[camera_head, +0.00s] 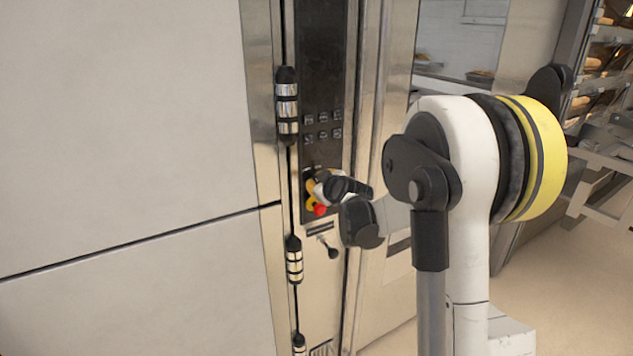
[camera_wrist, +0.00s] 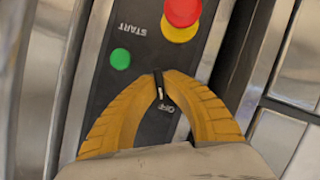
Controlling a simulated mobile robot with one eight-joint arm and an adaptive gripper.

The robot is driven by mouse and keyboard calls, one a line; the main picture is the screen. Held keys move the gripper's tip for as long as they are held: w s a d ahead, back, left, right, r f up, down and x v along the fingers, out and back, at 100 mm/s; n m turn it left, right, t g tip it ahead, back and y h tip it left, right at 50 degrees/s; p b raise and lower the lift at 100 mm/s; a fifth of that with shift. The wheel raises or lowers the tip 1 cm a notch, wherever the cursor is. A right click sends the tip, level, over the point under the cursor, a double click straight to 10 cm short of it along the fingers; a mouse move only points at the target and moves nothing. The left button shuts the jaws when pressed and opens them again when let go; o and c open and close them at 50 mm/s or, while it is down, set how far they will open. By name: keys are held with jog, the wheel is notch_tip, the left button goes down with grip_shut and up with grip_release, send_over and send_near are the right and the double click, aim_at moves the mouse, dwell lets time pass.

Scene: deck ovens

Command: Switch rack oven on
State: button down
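The rack oven's dark control panel (camera_head: 322,75) is set in the steel front. In the wrist view, which shows the panel upside down, a small black rotary switch (camera_wrist: 159,84) with a pale mark stands by the word OFF. My gripper (camera_wrist: 159,80) has its yellow fingertips closed together on this switch, one on each side. A green button (camera_wrist: 120,59) by the word START and a red emergency button (camera_wrist: 182,11) on a yellow base are beside it. In the head view my gripper is at the panel's lower part by the red button (camera_head: 320,210), and hides the switch.
A black-knobbed lever (camera_head: 332,252) sticks out below the panel. Black and chrome hinges (camera_head: 287,105) run down the left door edge. A bread rack (camera_head: 605,60) stands at the far right. The floor (camera_head: 560,285) at the lower right looks clear.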

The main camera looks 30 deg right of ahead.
jog(key=m+y+p, duration=0.1)
jog(key=m+y, duration=0.2)
jog(key=m, duration=0.1)
jog(key=shift+d, duration=0.15)
jog(key=m+y, duration=0.2)
jog(key=m, duration=0.1)
jog(key=shift+m, duration=0.4)
jog(key=shift+y, duration=0.3)
dwell(0.4)
jog(key=c, duration=1.5)
grip_release()
jog(key=shift+b, duration=0.3)
jog(key=v, duration=1.2)
